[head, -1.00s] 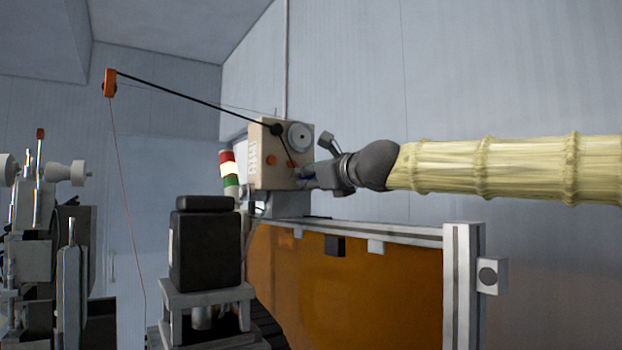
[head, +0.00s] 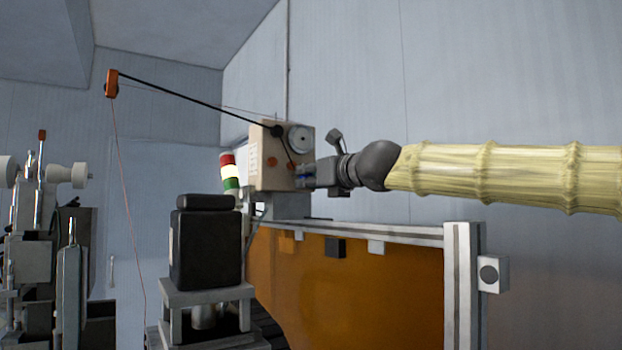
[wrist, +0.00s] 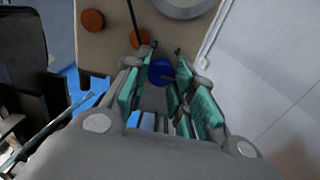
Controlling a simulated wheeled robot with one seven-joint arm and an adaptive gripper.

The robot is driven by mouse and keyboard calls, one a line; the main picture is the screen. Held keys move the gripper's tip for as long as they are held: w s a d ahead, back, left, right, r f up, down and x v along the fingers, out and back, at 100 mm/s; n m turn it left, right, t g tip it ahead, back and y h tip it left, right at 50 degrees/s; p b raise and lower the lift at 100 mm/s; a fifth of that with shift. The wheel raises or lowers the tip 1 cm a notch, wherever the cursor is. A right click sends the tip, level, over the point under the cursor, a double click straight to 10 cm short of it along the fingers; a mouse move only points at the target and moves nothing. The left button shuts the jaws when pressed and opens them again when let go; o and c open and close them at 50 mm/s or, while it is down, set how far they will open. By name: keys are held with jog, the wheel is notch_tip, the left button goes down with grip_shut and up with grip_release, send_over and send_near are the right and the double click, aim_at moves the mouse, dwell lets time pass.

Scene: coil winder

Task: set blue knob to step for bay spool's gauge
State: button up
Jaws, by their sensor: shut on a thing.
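The blue knob (wrist: 161,71) sits on the face of the beige tensioner box (head: 267,150). In the wrist view it lies between the green-padded fingers of my gripper (wrist: 165,82), which is shut on it. In the head view my gripper (head: 306,174) reaches the box from the right, and only a little blue shows at its tips. The knob's pointer and any step marks cannot be read. I cannot pick out the bay spool or a gauge label.
Orange knobs (wrist: 92,20) and a grey disc (head: 300,139) are on the same box. A black arm (head: 195,100) runs from it to an orange guide (head: 111,84). A stack light (head: 229,172) stands behind, an orange panel (head: 350,285) below, and a black unit (head: 205,250) in front.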

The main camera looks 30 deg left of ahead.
jog(key=o, duration=1)
jog(key=shift+w, duration=0.1)
jog(key=v, duration=1.2)
jog(key=shift+d+f, duration=0.1)
